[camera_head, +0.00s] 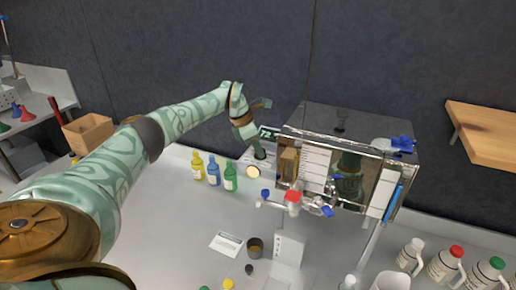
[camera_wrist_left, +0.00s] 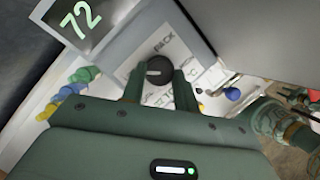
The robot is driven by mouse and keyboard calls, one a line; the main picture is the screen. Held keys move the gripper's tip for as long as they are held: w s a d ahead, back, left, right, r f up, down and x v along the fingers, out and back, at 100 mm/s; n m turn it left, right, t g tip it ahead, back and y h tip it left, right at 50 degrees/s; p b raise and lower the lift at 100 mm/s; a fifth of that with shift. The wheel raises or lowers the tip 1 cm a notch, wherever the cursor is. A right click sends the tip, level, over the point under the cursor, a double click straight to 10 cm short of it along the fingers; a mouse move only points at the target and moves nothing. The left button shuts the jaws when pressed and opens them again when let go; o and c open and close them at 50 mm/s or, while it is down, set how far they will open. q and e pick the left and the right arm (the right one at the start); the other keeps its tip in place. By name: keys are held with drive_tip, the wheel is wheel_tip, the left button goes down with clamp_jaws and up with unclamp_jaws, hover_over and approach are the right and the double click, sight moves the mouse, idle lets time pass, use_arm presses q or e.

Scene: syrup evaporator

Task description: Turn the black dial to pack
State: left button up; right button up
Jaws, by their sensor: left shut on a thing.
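The black dial (camera_wrist_left: 157,68) sits on a pale panel in the left wrist view, with a light pointer mark on its face. The word PACK is printed on the panel beside it. My left gripper (camera_wrist_left: 158,82) has one finger on each side of the dial and is shut on it. In the head view my left gripper (camera_head: 260,153) reaches down to the panel left of the evaporator box, and the dial is hidden there.
A display (camera_wrist_left: 78,18) reading 72 stands beside the dial panel. The glass-fronted evaporator box (camera_head: 335,165) is close on the right. Yellow, blue and green bottles (camera_head: 214,171) stand left of the gripper. A dark cup (camera_head: 255,247) and a paper card (camera_head: 226,244) lie nearer on the table.

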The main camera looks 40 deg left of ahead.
use_arm(q)
drive_tip(key=shift+w+a+f+m+b, duration=0.1)
drive_tip(key=shift+m+b, duration=0.25)
drive_tip(key=shift+m, duration=0.15)
drive_tip(key=m+b, duration=0.2)
drive_tip(key=b, duration=0.1)
drive_tip(key=m+g+h+b, duration=0.1)
drive_tip(key=m+b, duration=0.1)
drive_tip(key=b, duration=0.1)
drive_tip(key=m+g+b, duration=0.1)
drive_tip(key=m+b, duration=0.1)
drive_tip(key=shift+w+a+f+h+b, duration=0.15)
drive_tip(key=shift+w+h+b, duration=0.1)
drive_tip(key=shift+h+b, duration=0.15)
drive_tip(key=shift+r+m+g+b, duration=0.25)
drive_tip(key=shift+m+g+b, duration=0.15)
drive_tip(key=shift+m+b, duration=0.55)
use_arm(e)
drive_tip(key=s+f, duration=0.3)
drive_tip(key=f, duration=0.8)
drive_tip(key=shift+f+g, duration=0.4)
drive_tip(key=shift+s, duration=0.15)
use_arm(q)
drive_tip(key=shift+r, duration=0.1)
drive_tip(key=o, duration=1)
